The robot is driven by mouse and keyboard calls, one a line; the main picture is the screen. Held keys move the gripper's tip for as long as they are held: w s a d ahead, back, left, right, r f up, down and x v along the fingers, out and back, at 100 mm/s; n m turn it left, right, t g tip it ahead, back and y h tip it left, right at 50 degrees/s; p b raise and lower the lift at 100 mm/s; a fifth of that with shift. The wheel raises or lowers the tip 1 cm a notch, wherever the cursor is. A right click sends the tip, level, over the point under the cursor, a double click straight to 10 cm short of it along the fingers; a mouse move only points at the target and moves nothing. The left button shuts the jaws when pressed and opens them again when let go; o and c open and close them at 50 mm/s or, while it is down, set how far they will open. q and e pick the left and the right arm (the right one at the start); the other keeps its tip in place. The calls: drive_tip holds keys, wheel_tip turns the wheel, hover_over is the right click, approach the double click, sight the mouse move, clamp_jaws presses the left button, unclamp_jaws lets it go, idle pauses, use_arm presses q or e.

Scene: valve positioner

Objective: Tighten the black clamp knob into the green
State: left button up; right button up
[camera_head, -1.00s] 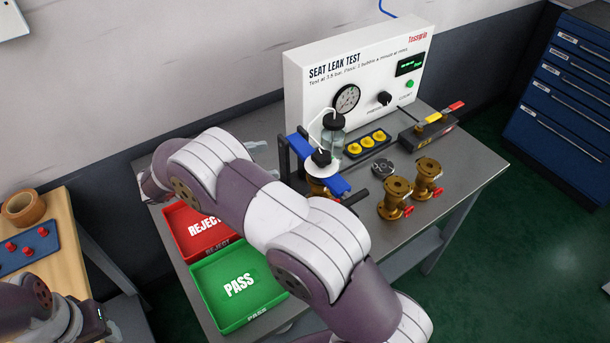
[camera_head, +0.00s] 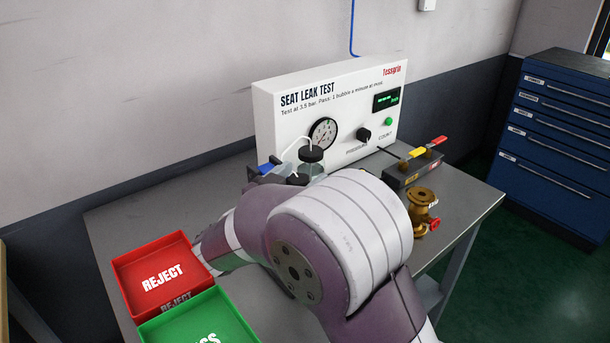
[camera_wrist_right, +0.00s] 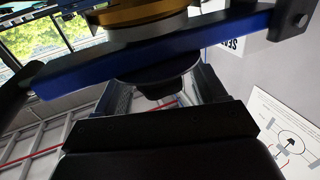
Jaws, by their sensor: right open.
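In the right wrist view the black clamp knob (camera_wrist_right: 155,82) hangs under the blue clamp bar (camera_wrist_right: 150,48). A brass valve part (camera_wrist_right: 140,12) shows above the bar. My right gripper (camera_wrist_right: 163,88) is open, with one finger on each side of the knob; I cannot tell whether either touches it. No green mark on the clamp shows. In the head view my right arm hides the knob, the gripper and most of the clamp; only a blue piece of clamp (camera_head: 268,165) shows behind the arm. My left gripper is not in view.
The red REJECT tray (camera_head: 128,268) and green PASS tray (camera_head: 150,330) lie at the bench's front left. The white leak-test panel (camera_head: 270,110) stands behind the clamp. A brass valve (camera_head: 423,205) stands to the right. The bench's left back is clear.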

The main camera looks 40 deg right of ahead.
drive_tip(key=shift+x, duration=1.1)
drive_tip(key=shift+c, duration=0.4)
drive_tip(key=c, duration=0.9)
drive_tip(key=shift+s+r+m+g+h+p, duration=0.15)
drive_tip(key=shift+m+g+h+p, duration=0.15)
drive_tip(key=shift+m+g+p, duration=0.45)
drive_tip(key=shift+s+r+m+g+h+p, duration=0.1)
drive_tip(key=shift+m+g+h+p, duration=0.3)
drive_tip(key=shift+g+p, duration=0.55)
drive_tip(key=m+g+p, duration=0.1)
drive_tip(key=m+g, duration=0.1)
drive_tip(key=g, duration=0.1)
drive_tip(key=shift+s+f+p, duration=0.1)
drive_tip(key=shift+s+p, duration=0.05)
drive_tip(key=shift+p, duration=0.25)
drive_tip(key=shift+s+f+m+g+p, duration=0.15)
drive_tip(key=shift+m+g+p, duration=0.65)
drive_tip(key=shift+g, duration=0.8)
drive_tip(key=shift+s+m, duration=0.1)
drive_tip(key=shift+m, duration=0.15)
